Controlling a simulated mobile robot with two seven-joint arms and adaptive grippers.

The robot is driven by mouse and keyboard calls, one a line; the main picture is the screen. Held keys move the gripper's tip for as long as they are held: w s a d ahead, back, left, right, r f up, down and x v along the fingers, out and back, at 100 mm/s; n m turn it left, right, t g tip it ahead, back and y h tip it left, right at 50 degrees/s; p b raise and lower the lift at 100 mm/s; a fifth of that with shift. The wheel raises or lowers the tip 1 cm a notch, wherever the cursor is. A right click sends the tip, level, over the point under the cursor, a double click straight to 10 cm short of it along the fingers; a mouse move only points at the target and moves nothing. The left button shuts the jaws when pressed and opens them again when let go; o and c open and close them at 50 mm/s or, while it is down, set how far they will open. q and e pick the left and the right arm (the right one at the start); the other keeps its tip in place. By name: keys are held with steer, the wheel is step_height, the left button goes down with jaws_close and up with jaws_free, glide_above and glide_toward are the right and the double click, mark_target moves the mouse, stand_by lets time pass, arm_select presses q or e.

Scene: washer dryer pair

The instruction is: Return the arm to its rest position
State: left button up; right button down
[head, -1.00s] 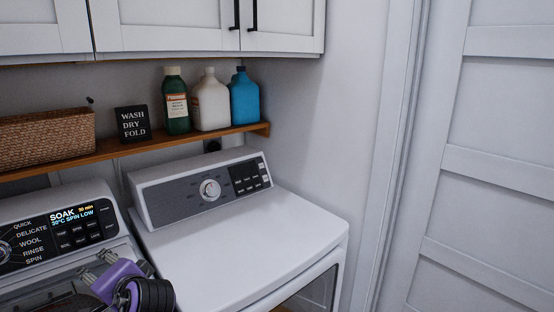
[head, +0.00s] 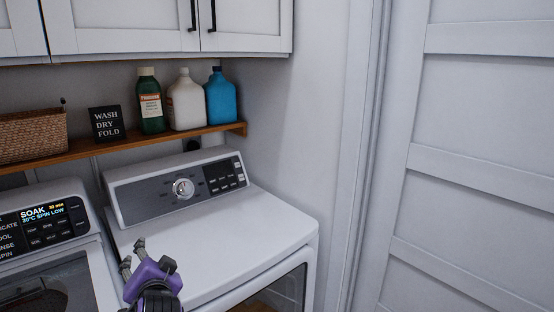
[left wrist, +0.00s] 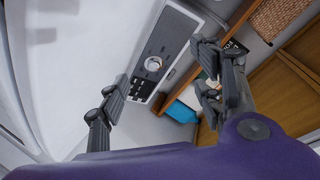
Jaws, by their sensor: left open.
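My left gripper (head: 132,257) is purple with grey fingers. In the head view it is low in the picture, in front of the dryer (head: 225,235) near its left side. In the left wrist view its two fingers (left wrist: 165,95) stand wide apart with nothing between them, and the dryer's panel and knob (left wrist: 153,63) show beyond. The washer (head: 60,262) is at the lower left, its display reading SOAK. My right gripper is in neither view.
A wooden shelf (head: 112,147) above the machines holds a wicker basket (head: 33,136), a sign (head: 106,123), a green bottle (head: 151,103), a white jug (head: 186,102) and a blue jug (head: 220,99). White cabinets (head: 150,25) hang above. The dryer top is clear. A white panelled door (head: 480,130) is at right.

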arm_select(q)
steer(key=s+d+f+h, duration=0.2)
steer(key=d+f, duration=0.2)
steer(key=f, duration=0.2)
steer(key=s+d+f+h, duration=0.3)
steer(key=f, duration=0.3)
steer(key=s+d+f+n+h, duration=0.1)
steer(key=s+d+f, duration=0.1)
steer(key=s+f, duration=0.6)
steer(key=s+d+f+n+g+h, duration=0.1)
steer(key=s+d+f, duration=0.2)
steer(key=s+f, duration=0.5)
steer(key=shift+s+d+f+n+g+h, duration=0.15)
steer(key=shift+s+f+n+g+h, duration=0.15)
steer(key=shift+s+h, duration=0.15)
steer(key=s+f, duration=0.2)
steer(key=s, duration=0.2)
steer(key=s+f+g, duration=0.1)
steer(key=s+f, duration=0.1)
steer(key=s, duration=0.2)
steer(key=s+f+g, duration=0.1)
steer(key=s+f, duration=0.1)
steer(key=s, duration=0.2)
steer(key=shift+s+f, duration=0.15)
